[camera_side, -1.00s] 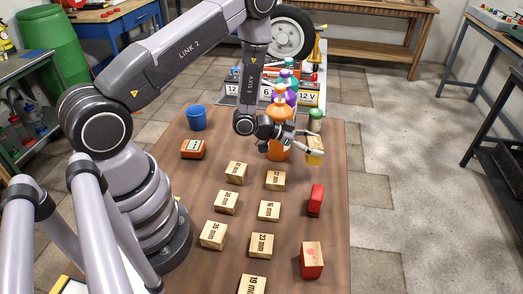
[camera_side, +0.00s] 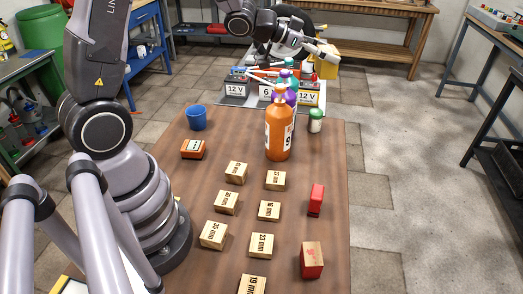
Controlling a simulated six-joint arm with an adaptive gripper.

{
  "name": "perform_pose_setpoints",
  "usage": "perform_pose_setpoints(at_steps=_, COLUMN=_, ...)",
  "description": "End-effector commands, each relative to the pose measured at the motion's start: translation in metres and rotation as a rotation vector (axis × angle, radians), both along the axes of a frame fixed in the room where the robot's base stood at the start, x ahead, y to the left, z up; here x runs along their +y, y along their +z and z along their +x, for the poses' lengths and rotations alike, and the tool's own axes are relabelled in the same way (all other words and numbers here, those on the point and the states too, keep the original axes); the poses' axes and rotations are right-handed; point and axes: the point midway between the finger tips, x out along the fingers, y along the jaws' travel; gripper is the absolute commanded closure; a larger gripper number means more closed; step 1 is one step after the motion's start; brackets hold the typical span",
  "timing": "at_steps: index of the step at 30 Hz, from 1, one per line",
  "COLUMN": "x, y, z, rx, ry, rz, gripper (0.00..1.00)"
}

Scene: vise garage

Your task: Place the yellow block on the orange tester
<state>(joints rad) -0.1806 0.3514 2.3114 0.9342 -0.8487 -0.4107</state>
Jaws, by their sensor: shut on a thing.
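My gripper (camera_side: 322,52) is high at the back of the scene, above and beyond the far end of the table. It is shut on the yellow block (camera_side: 326,68), which hangs from its fingers clear of the tabletop. A small orange box with a pale marked face (camera_side: 193,149) lies at the left of the table and looks like the orange tester. Its top is bare and nothing covers it. The gripper and block are far to the right of it and beyond it.
A tall orange bottle (camera_side: 278,135) stands at the table's back, with purple and green-topped bottles behind it. A blue cup (camera_side: 196,118) is behind the tester, and a green-lidded jar (camera_side: 315,121) stands right. Several wooden blocks and two red blocks (camera_side: 312,260) occupy the middle and front.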

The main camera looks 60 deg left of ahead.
Motion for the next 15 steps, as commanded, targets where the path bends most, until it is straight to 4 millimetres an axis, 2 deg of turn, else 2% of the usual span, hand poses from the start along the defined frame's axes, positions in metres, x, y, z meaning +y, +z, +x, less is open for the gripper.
perform_pose_setpoints(at_steps=9, x=0.059, y=0.029, z=0.028, rx=0.0, ry=0.373, rz=-0.003, gripper=0.77)
perform_pose_setpoints(at_steps=15, x=0.108, y=0.042, z=0.03, rx=0.001, ry=0.634, rz=-0.003, gripper=0.77)
